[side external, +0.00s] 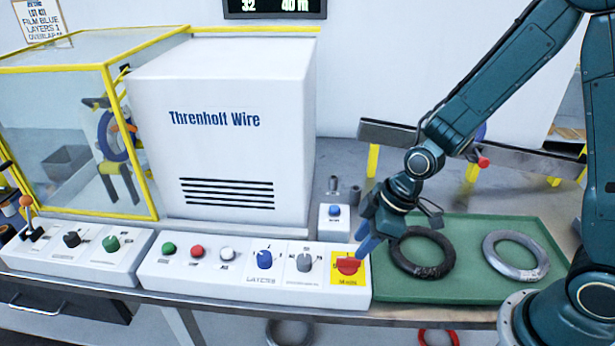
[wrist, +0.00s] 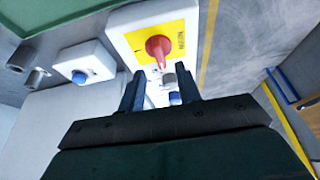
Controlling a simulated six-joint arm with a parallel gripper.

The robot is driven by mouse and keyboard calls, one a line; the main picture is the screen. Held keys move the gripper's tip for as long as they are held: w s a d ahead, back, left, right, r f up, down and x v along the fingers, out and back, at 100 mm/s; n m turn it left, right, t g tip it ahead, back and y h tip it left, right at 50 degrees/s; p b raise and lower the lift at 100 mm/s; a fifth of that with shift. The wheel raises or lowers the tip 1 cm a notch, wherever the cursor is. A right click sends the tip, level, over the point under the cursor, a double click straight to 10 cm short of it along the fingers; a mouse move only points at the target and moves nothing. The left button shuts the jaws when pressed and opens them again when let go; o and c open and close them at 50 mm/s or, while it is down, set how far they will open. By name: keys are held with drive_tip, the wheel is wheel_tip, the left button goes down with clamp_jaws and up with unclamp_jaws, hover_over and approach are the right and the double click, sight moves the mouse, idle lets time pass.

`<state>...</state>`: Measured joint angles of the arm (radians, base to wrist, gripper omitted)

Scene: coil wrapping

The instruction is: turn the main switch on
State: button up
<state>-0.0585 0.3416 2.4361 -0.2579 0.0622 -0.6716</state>
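The main switch is a red rotary knob (side external: 348,264) on a yellow plate (side external: 346,279) at the right end of the long white control panel. In the wrist view the red knob (wrist: 157,48) sits on its yellow plate (wrist: 178,30), just beyond the fingertips. In the side view its handle lies roughly level across the plate. My gripper (side external: 364,243) is just above and right of the knob, tilted down. In the wrist view my gripper (wrist: 160,70) has its two dark fingers apart with nothing held. Contact with the knob cannot be told.
A grey selector (side external: 304,261) and a blue selector (side external: 264,259) are left of the switch. A small box with a blue button (side external: 334,211) stands behind it. A green tray (side external: 455,289) with a black ring (side external: 423,270) and a grey ring (side external: 516,274) is on the right.

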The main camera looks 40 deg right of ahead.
sight(350, 258)
drive_tip(key=shift+x, duration=2.5)
drive_tip(key=shift+c, duration=0.2)
clamp_jaws()
